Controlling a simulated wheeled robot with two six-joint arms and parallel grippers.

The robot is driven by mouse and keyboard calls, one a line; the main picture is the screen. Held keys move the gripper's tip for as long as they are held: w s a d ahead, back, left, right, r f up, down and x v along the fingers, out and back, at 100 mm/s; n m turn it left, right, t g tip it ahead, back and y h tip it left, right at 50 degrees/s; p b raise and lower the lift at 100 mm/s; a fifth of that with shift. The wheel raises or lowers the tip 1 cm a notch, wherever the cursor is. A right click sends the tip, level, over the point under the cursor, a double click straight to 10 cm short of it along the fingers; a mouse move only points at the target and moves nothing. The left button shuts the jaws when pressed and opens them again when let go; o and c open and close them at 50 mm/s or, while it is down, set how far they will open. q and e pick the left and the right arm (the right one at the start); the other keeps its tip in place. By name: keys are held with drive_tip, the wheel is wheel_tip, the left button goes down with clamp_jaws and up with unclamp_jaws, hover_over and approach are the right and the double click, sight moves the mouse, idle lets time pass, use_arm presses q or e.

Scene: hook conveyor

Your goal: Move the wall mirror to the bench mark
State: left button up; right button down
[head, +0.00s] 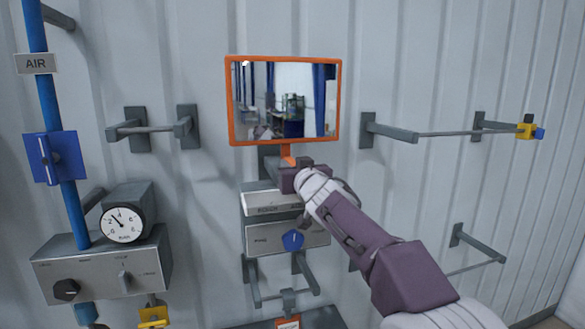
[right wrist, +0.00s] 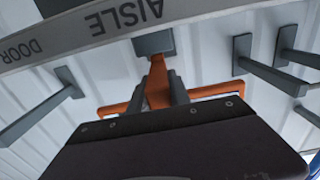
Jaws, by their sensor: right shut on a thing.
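The wall mirror (head: 285,142) has an orange frame and hangs in the upper middle of the head view, facing me. My right gripper (head: 288,174) is just below it, shut on the mirror's orange stem (head: 288,156). In the right wrist view, the orange stem (right wrist: 157,82) runs between the fingers (right wrist: 163,98). A pale label strip (head: 272,202) sits just below the gripper. In the right wrist view this strip (right wrist: 100,25) reads DOOR and AISLE. I cannot make out a bench mark. My left gripper is out of view.
A box with a blue knob (head: 293,240) is under the strip. Grey wall brackets (head: 400,132) with rods stick out on both sides. At left are a blue pipe (head: 42,95), a gauge (head: 123,222) and a control box (head: 100,268).

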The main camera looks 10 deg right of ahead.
drive_tip(key=shift+a+f+m+h+b, duration=0.35)
drive_tip(key=shift+h+b, duration=0.4)
drive_tip(key=shift+b, duration=0.95)
drive_tip(key=shift+a+f+m+h+b, duration=0.15)
drive_tip(key=shift+a+m+h+b, duration=0.35)
drive_tip(key=shift+b, duration=1.15)
drive_tip(key=shift+w+r+m+h, duration=0.15)
drive_tip(key=shift+m+h, duration=0.2)
drive_tip(key=shift+h, duration=0.3)
drive_tip(key=shift+a+r+m+g+h, duration=0.2)
drive_tip(key=shift+a+m+g+h, duration=0.1)
drive_tip(key=shift+h, duration=0.2)
drive_tip(key=shift+a+r+m+h, duration=0.1)
drive_tip(key=shift+r+m+h, duration=0.05)
drive_tip(key=shift+m+h, duration=0.2)
drive_tip(key=shift+w+a+r+m+g+h+p, duration=0.1)
drive_tip(key=shift+a+m+g+h+p, duration=0.15)
drive_tip(key=shift+h, duration=0.25)
drive_tip(key=shift+w+r+m+g+h+p, duration=0.1)
drive_tip(key=shift+m+g+h+p, duration=0.05)
drive_tip(key=shift+m+h+p, duration=0.25)
drive_tip(key=shift+a+f+m+g+h+p, duration=0.2)
drive_tip(key=shift+m+g+h+p, duration=0.25)
drive_tip(key=shift+h, duration=0.3)
